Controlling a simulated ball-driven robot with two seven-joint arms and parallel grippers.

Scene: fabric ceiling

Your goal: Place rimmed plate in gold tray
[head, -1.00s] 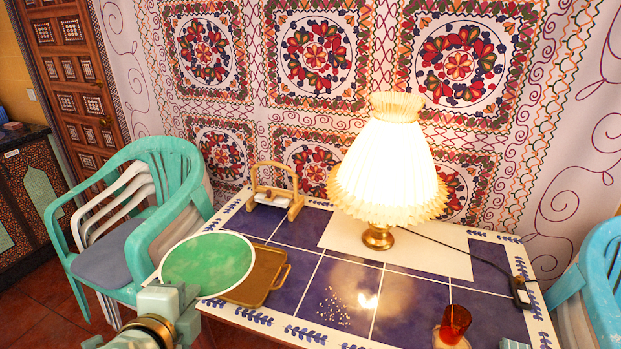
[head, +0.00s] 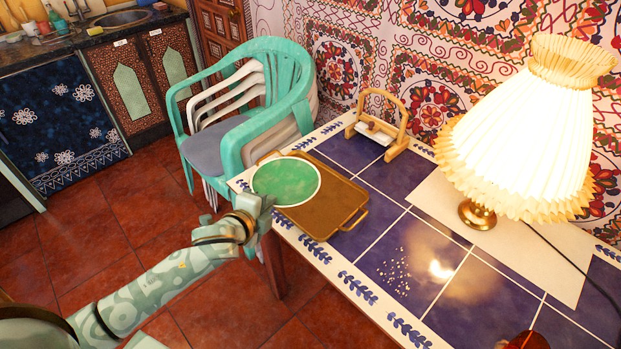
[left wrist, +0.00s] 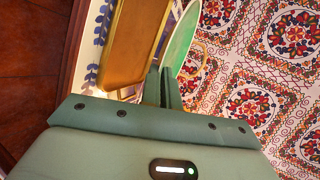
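The rimmed plate (head: 286,181), green with a white rim, shows in the head view over the left end of the gold tray (head: 340,208). The tray lies flat on the tiled table and its right part is bare. My left gripper (head: 262,207) is at the plate's near left rim. In the left wrist view my left fingers (left wrist: 162,86) are close together on the edge of the plate (left wrist: 181,42), seen nearly edge-on, beside the tray (left wrist: 134,40). I cannot tell whether the plate touches the tray. My right gripper is not in view.
A lit pleated lamp (head: 525,140) stands on the table (head: 400,265) to the right. A wooden stand (head: 382,125) is behind the tray. Stacked chairs (head: 245,105) are close to the table's left end. A red cup (head: 528,341) shows at the bottom edge.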

